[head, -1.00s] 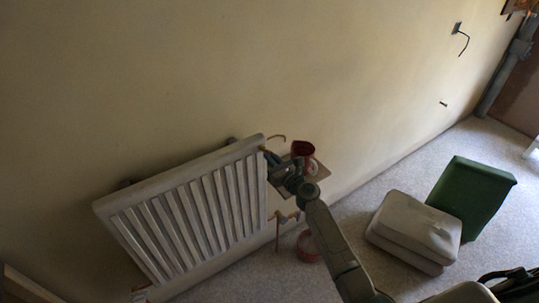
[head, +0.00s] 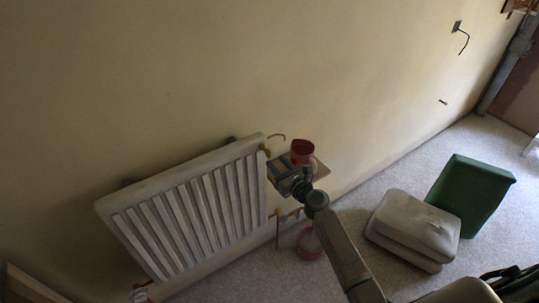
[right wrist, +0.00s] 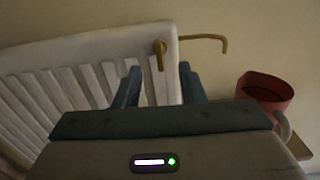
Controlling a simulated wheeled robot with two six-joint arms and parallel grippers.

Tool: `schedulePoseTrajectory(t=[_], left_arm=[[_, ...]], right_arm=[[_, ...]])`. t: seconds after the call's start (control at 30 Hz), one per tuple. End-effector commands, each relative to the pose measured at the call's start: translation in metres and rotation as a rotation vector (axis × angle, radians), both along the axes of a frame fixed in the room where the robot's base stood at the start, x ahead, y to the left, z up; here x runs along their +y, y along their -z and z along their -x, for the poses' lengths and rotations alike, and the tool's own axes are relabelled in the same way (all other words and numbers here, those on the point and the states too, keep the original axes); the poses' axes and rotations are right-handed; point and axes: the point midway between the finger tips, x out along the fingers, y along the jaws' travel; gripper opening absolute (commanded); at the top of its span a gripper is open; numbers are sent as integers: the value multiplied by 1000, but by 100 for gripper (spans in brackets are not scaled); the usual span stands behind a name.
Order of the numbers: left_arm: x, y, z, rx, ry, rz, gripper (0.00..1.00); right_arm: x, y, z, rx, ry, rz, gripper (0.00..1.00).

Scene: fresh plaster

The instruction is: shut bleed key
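The brass bleed key (right wrist: 160,56) sits at the upper right corner of the white radiator (right wrist: 60,60), its handle hanging down in the right wrist view. In the head view it is a small brass spot (head: 266,150) at the top right end of the radiator (head: 185,205). A thin brass spout (right wrist: 207,38) reaches right from beside it. My right gripper (head: 278,170) is open, just off that corner; in the right wrist view its two fingers (right wrist: 160,70) stand apart with nothing between them, and the key appears beyond the gap. My left gripper is not in view.
A red mug (head: 302,152) stands on a small board (head: 319,170) close to my right gripper. A red round object (head: 309,243) lies on the floor below. Grey cushions (head: 415,225) and a green box-like piece (head: 470,195) lie to the right. The carpet between is clear.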

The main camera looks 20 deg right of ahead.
Motion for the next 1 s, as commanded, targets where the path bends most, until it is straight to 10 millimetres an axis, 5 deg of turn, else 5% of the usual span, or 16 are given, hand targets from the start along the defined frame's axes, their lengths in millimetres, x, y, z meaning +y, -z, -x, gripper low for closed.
schedulePoseTrajectory(t=[0.6, 1.0], left_arm=[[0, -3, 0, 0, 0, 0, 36], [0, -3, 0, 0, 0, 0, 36]], right_arm=[[-19, 0, 71, 0, 0, 1, 36], [-20, -1, 77, -1, 0, 1, 36]])
